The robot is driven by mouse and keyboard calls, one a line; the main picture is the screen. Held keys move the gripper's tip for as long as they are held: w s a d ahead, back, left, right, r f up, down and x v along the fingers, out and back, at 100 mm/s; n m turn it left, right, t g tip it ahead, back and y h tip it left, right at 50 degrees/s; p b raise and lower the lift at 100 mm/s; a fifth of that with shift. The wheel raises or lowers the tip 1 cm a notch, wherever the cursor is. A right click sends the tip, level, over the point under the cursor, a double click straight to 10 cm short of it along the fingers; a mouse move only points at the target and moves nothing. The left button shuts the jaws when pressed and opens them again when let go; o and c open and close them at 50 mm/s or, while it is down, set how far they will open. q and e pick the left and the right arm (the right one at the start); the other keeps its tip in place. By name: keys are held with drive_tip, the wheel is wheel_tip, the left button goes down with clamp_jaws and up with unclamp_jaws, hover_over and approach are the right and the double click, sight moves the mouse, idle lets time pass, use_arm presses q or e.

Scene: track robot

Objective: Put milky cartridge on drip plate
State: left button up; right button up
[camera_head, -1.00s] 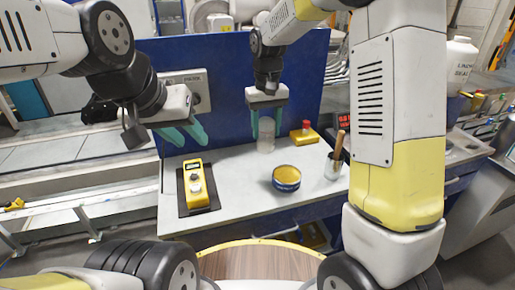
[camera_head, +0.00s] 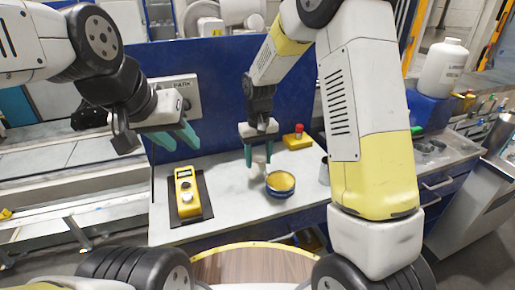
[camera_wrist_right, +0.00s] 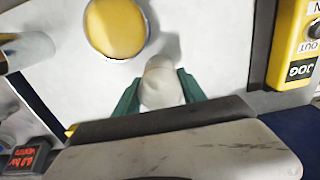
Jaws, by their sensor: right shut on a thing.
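The milky cartridge (camera_head: 258,167), a small whitish cylinder, is between the fingers of my right gripper (camera_head: 258,158). The right wrist view shows the cartridge (camera_wrist_right: 162,82) with a green finger against each side of it. My right gripper is shut on it, just behind and left of the round yellow-topped tin (camera_head: 281,183). I cannot tell whether the cartridge's base touches the worktop. My left gripper (camera_head: 176,136) is open and empty over the back left of the worktop. I cannot make out with certainty which thing is the drip plate.
A yellow control box (camera_head: 187,192) lies on a dark mat at the left of the white worktop (camera_head: 228,213). A yellow block with a red knob (camera_head: 298,137) is at the back. A cup (camera_head: 324,172) stands right, partly hidden by my arm. The worktop's middle front is clear.

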drive_tip(key=o, duration=1.5)
